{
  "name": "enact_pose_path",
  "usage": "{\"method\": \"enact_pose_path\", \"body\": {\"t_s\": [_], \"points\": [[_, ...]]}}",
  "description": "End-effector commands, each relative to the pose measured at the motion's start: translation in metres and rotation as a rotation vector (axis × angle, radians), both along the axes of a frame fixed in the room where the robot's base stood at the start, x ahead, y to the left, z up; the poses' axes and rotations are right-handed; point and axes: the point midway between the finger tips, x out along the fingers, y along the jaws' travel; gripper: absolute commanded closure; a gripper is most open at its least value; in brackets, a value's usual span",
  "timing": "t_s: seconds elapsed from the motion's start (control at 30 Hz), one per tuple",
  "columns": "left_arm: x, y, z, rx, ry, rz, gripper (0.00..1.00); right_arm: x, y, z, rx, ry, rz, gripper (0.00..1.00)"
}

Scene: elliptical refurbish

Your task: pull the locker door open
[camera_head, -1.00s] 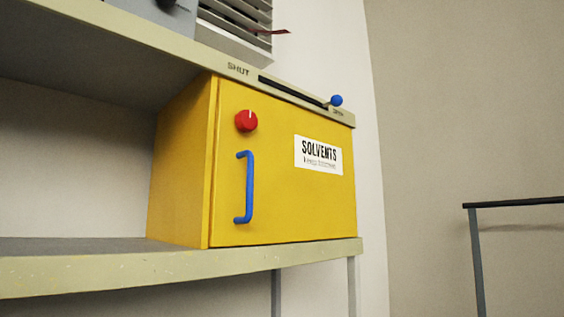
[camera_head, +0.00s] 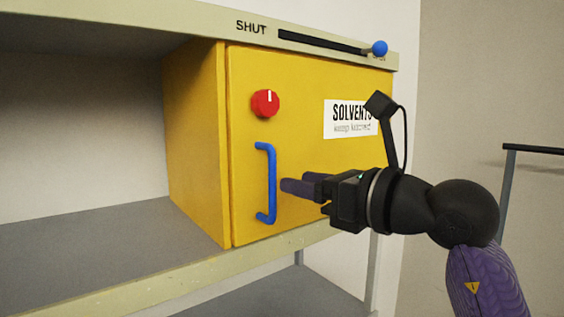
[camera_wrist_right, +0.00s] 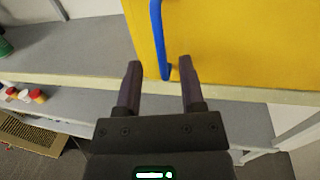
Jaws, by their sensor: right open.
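The yellow locker (camera_head: 300,160) stands on a shelf with its door closed. The door carries a red knob (camera_head: 265,103), a white SOLVENTS label (camera_head: 347,119) and a vertical blue handle (camera_head: 271,185) near its left edge. My right gripper (camera_head: 286,186) is open and empty, with its fingers pointing left, just right of the handle in the head view. In the right wrist view the blue handle (camera_wrist_right: 158,40) runs down between the lines of the two open fingers (camera_wrist_right: 160,68), its lower end near the fingertips. Whether a finger touches it I cannot tell. My left gripper is out of view.
Above the door, a slot marked SHUT has a blue-knobbed slider (camera_head: 380,48) at its right end. The grey shelf (camera_head: 110,245) left of the locker is bare near it. Small red, white and yellow items (camera_wrist_right: 25,95) lie on a lower shelf. A dark rail (camera_head: 535,149) stands at right.

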Motion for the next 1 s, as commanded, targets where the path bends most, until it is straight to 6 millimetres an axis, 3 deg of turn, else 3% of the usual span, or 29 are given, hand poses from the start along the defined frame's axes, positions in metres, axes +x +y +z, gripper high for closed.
{"method": "enact_pose_path", "body": {"t_s": [0.03,0.23,0.57,0.67,0.8,0.83,1.0], "points": [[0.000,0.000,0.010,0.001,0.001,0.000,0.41,0.008,0.010,0.005,0.001,0.006,0.005,0.50],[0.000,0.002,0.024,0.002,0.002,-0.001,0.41,0.034,0.038,0.003,0.003,0.004,0.003,0.50],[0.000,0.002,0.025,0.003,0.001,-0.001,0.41,0.041,0.045,-0.001,0.001,0.003,0.002,0.50],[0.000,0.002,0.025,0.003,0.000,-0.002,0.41,0.041,0.045,-0.001,0.001,0.003,0.002,0.67],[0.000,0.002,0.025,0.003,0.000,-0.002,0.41,0.041,0.045,-0.001,0.001,0.003,0.002,0.96],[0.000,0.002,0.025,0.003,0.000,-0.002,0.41,0.041,0.045,-0.001,0.001,0.003,0.002,1.00],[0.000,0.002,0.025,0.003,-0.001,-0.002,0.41,0.041,0.044,-0.001,0.002,0.002,0.002,1.00]]}}
